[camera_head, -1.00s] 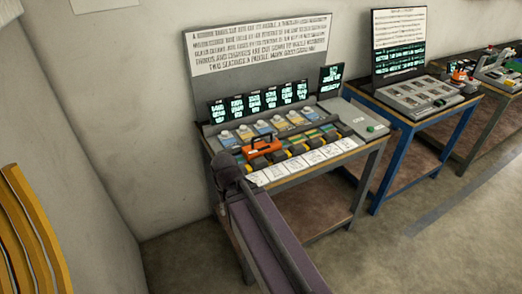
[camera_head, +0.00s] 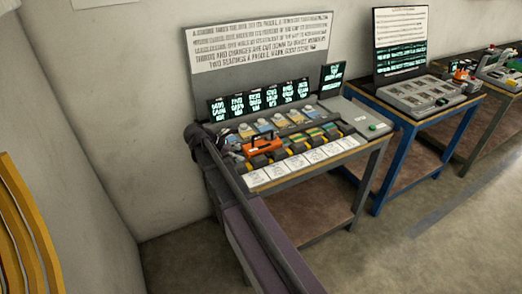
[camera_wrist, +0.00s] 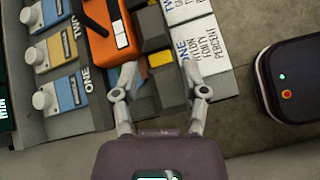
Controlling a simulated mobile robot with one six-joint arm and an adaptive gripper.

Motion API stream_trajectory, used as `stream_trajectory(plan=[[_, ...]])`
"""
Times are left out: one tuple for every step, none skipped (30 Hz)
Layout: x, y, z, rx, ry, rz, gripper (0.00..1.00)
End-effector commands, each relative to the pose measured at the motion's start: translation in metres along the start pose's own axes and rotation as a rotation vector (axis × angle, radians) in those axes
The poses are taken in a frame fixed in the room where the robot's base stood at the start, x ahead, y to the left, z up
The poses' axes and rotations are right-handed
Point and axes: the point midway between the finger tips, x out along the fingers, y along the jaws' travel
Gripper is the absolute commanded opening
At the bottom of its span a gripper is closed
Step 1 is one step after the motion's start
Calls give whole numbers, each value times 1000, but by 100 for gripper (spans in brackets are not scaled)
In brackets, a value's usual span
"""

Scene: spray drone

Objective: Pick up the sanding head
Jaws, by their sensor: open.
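An orange block-shaped tool with a black handle and a white label (camera_head: 263,147) sits on the left part of the bench tray; its orange body also shows at the top of the wrist view (camera_wrist: 122,36). No label that I can read names the sanding head, so I cannot tell which item it is. My gripper (camera_wrist: 158,75) is open, its two fingers spread over the tray's first slot. Dark grey blocks, one with a yellow top (camera_wrist: 161,59), lie between and beyond the fingertips. I see no contact. In the head view my gripper is at the bench's left end, mostly hidden.
A row of numbered panels with white knobs (camera_wrist: 55,95) stands left of the fingers. White printed cards (camera_wrist: 205,60) lie along the tray's front edge. A signboard (camera_head: 262,60) rises behind the bench. A blue-framed table (camera_head: 400,125) stands to the right. Bare floor lies in front.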

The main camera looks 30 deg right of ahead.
Motion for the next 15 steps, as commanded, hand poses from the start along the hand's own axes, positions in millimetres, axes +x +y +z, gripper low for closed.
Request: stream_trajectory(plan=[[-2,19,-1,-69,-48,12,57],[-3,26,1,-112,-78,18,57],[-5,35,4,-165,-116,22,57],[-7,41,5,-204,-142,25,57],[-9,47,7,-238,-168,26,57],[-11,54,9,-281,-199,26,57],[-13,58,10,-310,-221,25,57],[-14,62,11,-336,-240,24,57],[-16,67,13,-367,-262,21,57],[-18,70,14,-386,-278,20,57],[-19,72,15,-404,-289,18,57],[-20,75,16,-421,-303,16,57],[-21,76,16,-432,-311,15,57],[-22,77,17,-440,-317,13,57],[-22,78,17,-448,-322,12,57]])
